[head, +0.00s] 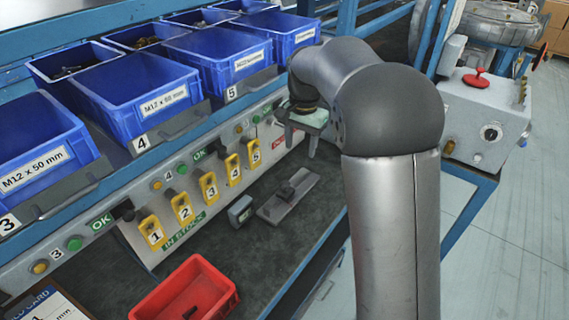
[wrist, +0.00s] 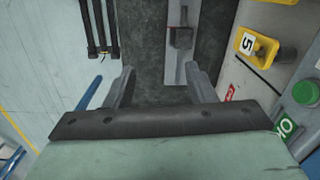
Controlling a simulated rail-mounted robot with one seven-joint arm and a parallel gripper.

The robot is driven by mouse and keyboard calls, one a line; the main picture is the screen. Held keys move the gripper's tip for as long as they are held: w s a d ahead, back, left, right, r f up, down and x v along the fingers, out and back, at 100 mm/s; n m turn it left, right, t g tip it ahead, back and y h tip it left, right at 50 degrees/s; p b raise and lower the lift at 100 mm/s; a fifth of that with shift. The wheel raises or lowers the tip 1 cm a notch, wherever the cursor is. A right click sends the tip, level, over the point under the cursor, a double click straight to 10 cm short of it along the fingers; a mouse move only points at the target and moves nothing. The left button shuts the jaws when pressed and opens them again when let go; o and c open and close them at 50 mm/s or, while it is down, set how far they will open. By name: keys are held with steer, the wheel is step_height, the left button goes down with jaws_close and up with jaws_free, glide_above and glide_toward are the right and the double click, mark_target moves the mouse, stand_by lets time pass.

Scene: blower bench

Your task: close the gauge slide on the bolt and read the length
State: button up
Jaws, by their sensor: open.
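The gauge (head: 274,211) is a flat grey bar on the dark bench top, with a dark slide block (head: 286,193) on it. In the wrist view the gauge bar (wrist: 174,70) runs up from between the fingers to the top edge, with its dark slide (wrist: 181,38) ahead of the fingertips. I cannot make out a bolt on it. A small grey box with a display (head: 240,210) stands beside the gauge; its digits are too small to read. My gripper (head: 302,143) is above the bench beyond the gauge; its fingers (wrist: 159,72) are apart, with nothing held between them.
A red tray (head: 163,292) with a dark item stands at the bench front. Yellow numbered tags (head: 182,208) line the panel under blue bolt bins (head: 135,88). A grey machine with a red knob (head: 482,115) is at the right. Bench around the gauge is mostly clear.

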steer(key=m, duration=0.1)
glide_above(285, 183)
steer(key=f, duration=0.1)
step_height(285, 183, down, 18)
steer(key=p, duration=0.2)
steer(key=shift+d+r+p, duration=0.1)
steer(key=shift+r+p, duration=0.1)
steer(key=shift+p, duration=0.1)
steer(key=shift+c, duration=0.3)
